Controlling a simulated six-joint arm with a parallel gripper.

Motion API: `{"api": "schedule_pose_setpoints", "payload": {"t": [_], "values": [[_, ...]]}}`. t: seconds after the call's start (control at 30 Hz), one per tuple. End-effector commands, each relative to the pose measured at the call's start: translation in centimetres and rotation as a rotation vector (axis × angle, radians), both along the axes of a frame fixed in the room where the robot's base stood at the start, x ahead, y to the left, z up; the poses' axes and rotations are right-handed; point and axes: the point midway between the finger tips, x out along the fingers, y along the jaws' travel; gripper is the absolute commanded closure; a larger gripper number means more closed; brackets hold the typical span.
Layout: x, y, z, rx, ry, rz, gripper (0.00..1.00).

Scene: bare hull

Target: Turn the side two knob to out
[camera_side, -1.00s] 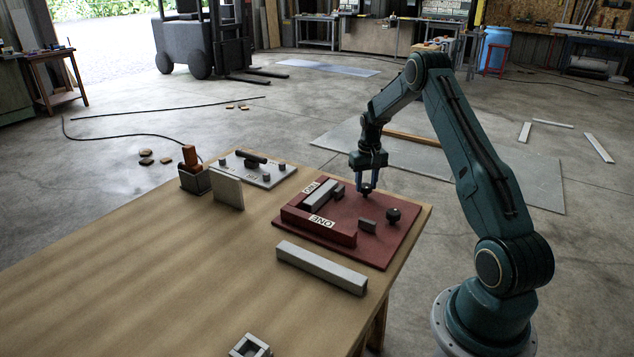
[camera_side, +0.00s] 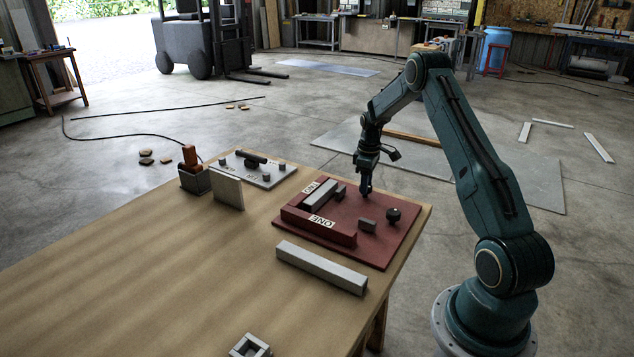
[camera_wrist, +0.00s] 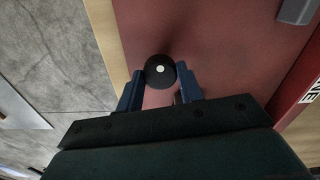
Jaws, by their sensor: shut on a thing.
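The red board (camera_side: 378,249) lies near the table's right edge, with a label reading ONE (camera_side: 321,221) on its near wall and another label (camera_side: 310,187), probably TWO, at its far end. My gripper (camera_side: 366,191) points down at the board's far side, by the TWO end. In the wrist view a round black knob (camera_wrist: 160,71) with a pale dot on top sits between my blue fingertips, which are shut on its sides. In the side view my fingers hide this knob. A second black knob (camera_side: 394,214) stands free nearer the ONE side.
A grey panel (camera_side: 262,176), an upright plate (camera_side: 228,191) and a boxed orange handle (camera_side: 190,157) stand further left. The table's middle is clear.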

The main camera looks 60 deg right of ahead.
Motion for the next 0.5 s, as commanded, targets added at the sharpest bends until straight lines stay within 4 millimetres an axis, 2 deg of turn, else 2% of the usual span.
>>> {"api": "schedule_pose_setpoints", "payload": {"t": [0.5], "values": [[0.0,-0.01,0.12,0.0,0.0,0.083,0.86]]}}
